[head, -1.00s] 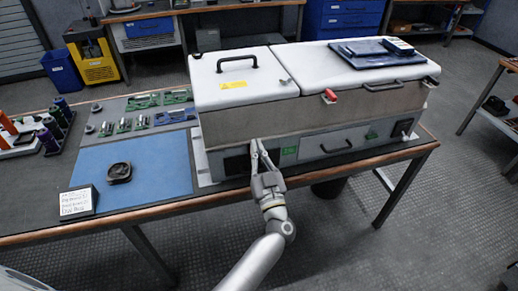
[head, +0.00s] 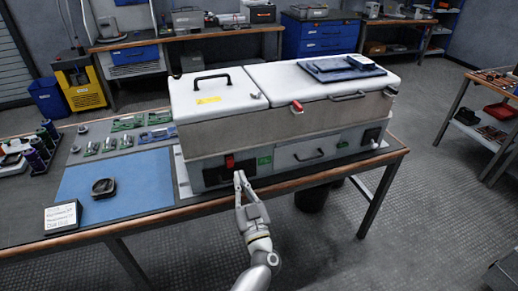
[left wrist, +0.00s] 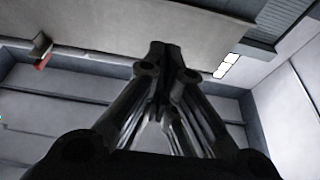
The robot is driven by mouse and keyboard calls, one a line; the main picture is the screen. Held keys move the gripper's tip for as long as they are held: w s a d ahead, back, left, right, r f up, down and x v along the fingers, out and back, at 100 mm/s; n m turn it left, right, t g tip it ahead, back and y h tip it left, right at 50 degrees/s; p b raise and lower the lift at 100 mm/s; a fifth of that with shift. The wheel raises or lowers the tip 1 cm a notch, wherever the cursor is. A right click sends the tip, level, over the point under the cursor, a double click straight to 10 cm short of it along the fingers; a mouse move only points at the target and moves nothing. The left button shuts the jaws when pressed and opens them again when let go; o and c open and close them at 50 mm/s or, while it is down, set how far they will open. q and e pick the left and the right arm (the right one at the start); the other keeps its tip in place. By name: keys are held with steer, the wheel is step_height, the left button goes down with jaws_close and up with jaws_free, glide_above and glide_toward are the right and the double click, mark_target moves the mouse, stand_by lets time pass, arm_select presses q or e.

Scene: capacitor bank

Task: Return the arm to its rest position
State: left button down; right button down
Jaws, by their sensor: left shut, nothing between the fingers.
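My left gripper (head: 241,176) is in front of the grey and white capacitor bank cabinet (head: 225,133), near its lower left front. Its two fingers meet at the tips and hold nothing. Just left of and above the fingertips, a red switch (head: 229,161) shows on a dark panel of the cabinet front. In the left wrist view the dark fingers (left wrist: 165,48) come together at the tips, with grey surfaces behind them. My right gripper is not in view.
The cabinet stands on a wood-edged workbench (head: 200,207). A blue mat (head: 130,177) with a dark dish (head: 103,187) and a label stand (head: 62,217) lie left. Open floor (head: 420,225) lies right.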

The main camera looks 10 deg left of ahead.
arm_select(q)
steer(key=s+d+f+m+h, duration=0.1)
steer(key=d+f+m+h, duration=0.2)
steer(key=f, duration=0.4)
steer(key=s+d+f+m+g+h, duration=0.1)
steer(key=s+f+m+h, duration=0.1)
steer(key=f+h, duration=0.35)
steer(key=s+d+f+m+h, duration=0.1)
steer(key=d+f+m+h, duration=0.15)
steer(key=f, duration=0.65)
steer(key=s+f+m+g+h, duration=0.25)
steer(key=s+f+g, duration=0.25)
steer(key=s+f, duration=0.9)
steer(key=s+a+f+g, duration=0.3)
steer(key=s+f, duration=0.3)
steer(key=s, duration=0.5)
steer(key=s+a+f+g, duration=0.4)
steer(key=s+f, duration=0.2)
steer(key=s, duration=0.5)
steer(key=s+a+f+g+y, duration=0.1)
steer(key=s+a+f+g, duration=0.2)
steer(key=s+f, duration=0.3)
steer(key=s+g, duration=0.1)
steer(key=s, duration=0.3)
steer(key=shift+s+a+f+n, duration=0.25)
steer(key=shift+s+f+n, duration=0.1)
steer(key=shift+s+n, duration=0.05)
